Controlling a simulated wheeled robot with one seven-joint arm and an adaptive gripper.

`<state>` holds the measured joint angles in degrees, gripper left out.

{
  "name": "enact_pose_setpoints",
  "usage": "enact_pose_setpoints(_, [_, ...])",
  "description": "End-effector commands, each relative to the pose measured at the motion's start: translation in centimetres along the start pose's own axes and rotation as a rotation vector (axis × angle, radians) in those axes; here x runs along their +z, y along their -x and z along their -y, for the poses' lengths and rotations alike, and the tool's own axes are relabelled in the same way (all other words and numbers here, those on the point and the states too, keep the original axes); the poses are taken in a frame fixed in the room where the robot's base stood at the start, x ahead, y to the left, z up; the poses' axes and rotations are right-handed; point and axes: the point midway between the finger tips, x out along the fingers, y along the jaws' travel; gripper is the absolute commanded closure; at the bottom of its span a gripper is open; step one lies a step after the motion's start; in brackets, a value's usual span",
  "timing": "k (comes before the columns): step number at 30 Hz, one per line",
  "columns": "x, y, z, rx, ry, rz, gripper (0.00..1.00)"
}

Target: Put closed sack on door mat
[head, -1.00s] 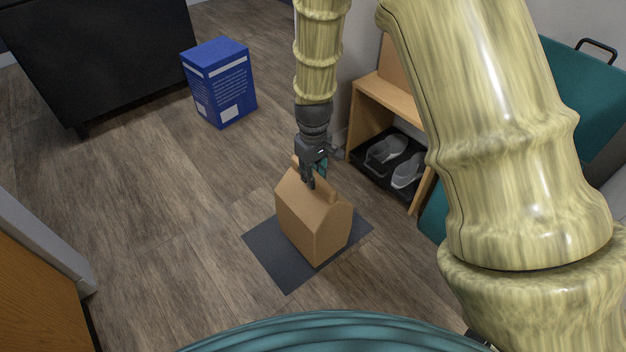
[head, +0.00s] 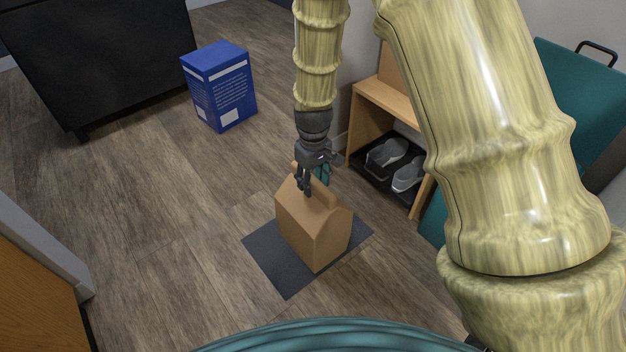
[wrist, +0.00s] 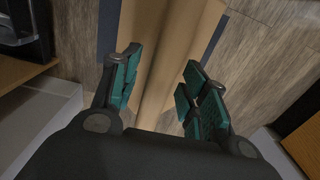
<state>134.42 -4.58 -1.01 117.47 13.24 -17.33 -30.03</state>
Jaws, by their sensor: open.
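The closed sack (head: 312,232) is a brown paper bag with a folded ridge on top. It stands upright on the dark grey door mat (head: 265,255) on the floor. My gripper (head: 313,186) is at the top of the sack, pointing down. In the wrist view my gripper (wrist: 165,95) is open, with its teal pads apart on either side of the sack's top ridge (wrist: 158,75). The sack hides much of the mat, and contact between pads and ridge is not clear.
A blue box (head: 219,85) stands on the floor at upper left, near a black cabinet (head: 100,60). To the right, a wooden shelf unit (head: 385,100) has a black tray with grey shoes (head: 386,153). The wood floor left of the mat is clear.

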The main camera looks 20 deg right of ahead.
Motion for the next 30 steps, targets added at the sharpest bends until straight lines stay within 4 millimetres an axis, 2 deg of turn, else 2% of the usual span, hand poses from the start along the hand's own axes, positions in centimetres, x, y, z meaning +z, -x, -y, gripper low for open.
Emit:
enact_pose_setpoints(5, [0.0,1.9,0.0,0.0,0.001,-0.001,0.56])
enact_pose_setpoints(21, [-0.1,10.5,0.0,0.0,0.0,-0.002,0.56])
enact_pose_setpoints(30, [0.0,12.2,0.0,0.0,0.001,0.0,0.56])
